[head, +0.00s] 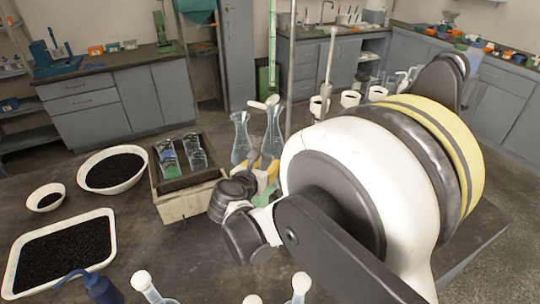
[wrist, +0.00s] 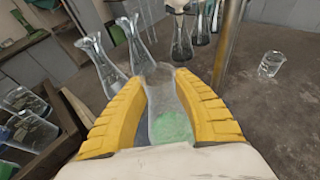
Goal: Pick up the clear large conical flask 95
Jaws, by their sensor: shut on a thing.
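My gripper (wrist: 163,84) has its two yellow ribbed fingers closed around a clear conical flask (wrist: 168,104) in the wrist view. The flask's upper part lies between the fingertips, and green shows at its lower end. No number can be read on it. In the head view my gripper (head: 262,184) is low over the bench, partly hidden behind my arm. The held flask is hard to make out there. Two other clear flasks stand just beyond the fingers, one on the left (head: 241,140) and one on the right (head: 272,138).
A wooden crate (head: 190,205) with glassware is left of my gripper. Bowls (head: 140,177) and a tray (head: 108,226) of black grains lie farther left. A metal post (wrist: 228,45) rises close right of the fingers. A small beaker (wrist: 270,64) stands on open bench.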

